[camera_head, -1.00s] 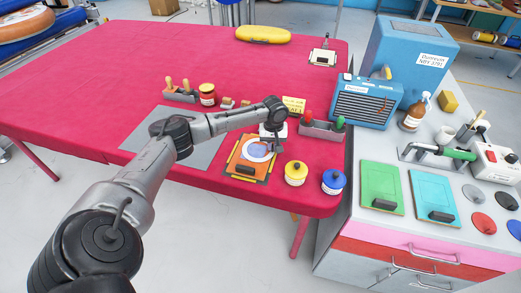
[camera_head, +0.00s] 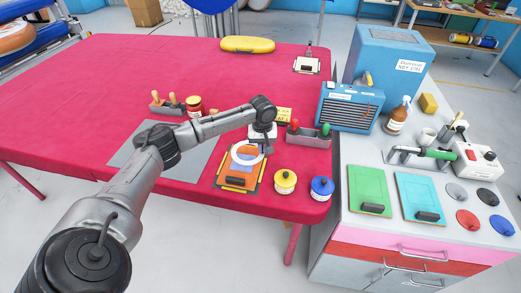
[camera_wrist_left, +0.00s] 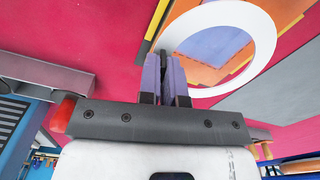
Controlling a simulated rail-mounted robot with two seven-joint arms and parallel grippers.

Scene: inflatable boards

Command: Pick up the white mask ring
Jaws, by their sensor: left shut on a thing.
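The white mask ring (camera_head: 235,160) is held above an orange board (camera_head: 231,172) with a purple disc; it also shows large in the left wrist view (camera_wrist_left: 263,53). Through its opening I see both purple (camera_wrist_left: 215,44) and orange, so it is off-centre from the disc. The ring looks clear of the board, but the gap is hard to judge. My right gripper is not in view.
A yellow pot (camera_head: 285,183) and a blue pot (camera_head: 322,189) stand right of the board. A grey tray (camera_head: 309,137) with red and green tools stands behind. A grey mat (camera_head: 200,165) lies left, under my arm. The red table (camera_head: 75,110) is clear at left.

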